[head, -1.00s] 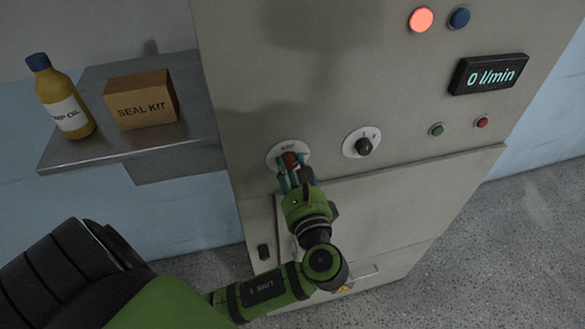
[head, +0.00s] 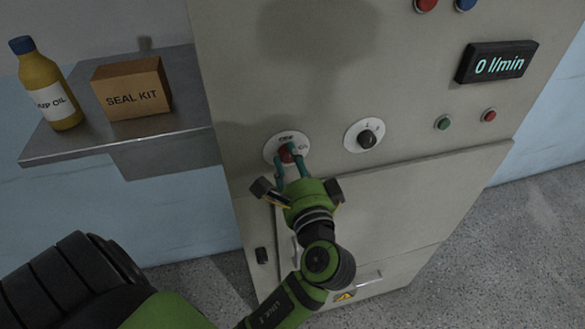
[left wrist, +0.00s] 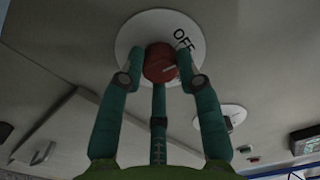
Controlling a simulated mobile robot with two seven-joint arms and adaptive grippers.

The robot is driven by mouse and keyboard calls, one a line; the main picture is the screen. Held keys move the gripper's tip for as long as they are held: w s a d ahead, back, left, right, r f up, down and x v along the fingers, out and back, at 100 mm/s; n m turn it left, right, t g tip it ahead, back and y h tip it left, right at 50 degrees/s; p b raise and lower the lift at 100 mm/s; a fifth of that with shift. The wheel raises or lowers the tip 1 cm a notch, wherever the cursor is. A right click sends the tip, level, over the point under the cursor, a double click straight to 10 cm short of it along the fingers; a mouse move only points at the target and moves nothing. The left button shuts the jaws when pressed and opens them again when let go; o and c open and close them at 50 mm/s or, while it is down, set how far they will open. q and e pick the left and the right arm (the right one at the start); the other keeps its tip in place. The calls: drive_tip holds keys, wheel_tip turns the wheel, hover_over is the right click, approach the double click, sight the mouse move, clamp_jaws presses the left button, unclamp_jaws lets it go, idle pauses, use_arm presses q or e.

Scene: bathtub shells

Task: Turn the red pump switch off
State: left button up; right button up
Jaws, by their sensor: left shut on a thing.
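The red pump switch (head: 286,154) is a round red knob on a white dial plate (head: 275,143) low on the grey cabinet front. OFF is printed at the plate's top. In the left wrist view the red knob (left wrist: 158,62) shows a short pale line pointing right; OFF is at its upper right. My left gripper (head: 291,162) is shut on the knob, its teal fingers around it; its fingertips also show in the left wrist view (left wrist: 160,65). Part of the knob and plate is hidden by the fingers. My right gripper is not in view.
A black knob (head: 367,139) sits right of the red one. Further right are a green button (head: 443,122), a red button (head: 489,115) and a display (head: 496,63) reading 0 l/min. A dark red lamp (head: 426,4) is above. A shelf (head: 190,108) holds a bottle (head: 58,97) and seal kit box (head: 138,97).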

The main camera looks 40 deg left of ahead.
use_arm(q)
drive_tip(key=shift+a+r+n+b, duration=0.1)
drive_tip(key=shift+n+b, duration=0.6)
drive_tip(key=shift+n, duration=0.5)
drive_tip(key=o, duration=1.1)
drive_tip(key=shift+s, duration=0.1)
drive_tip(key=shift+o, duration=0.2)
drive_tip(key=shift+s+a, duration=0.1)
drive_tip(key=shift+a, duration=0.05)
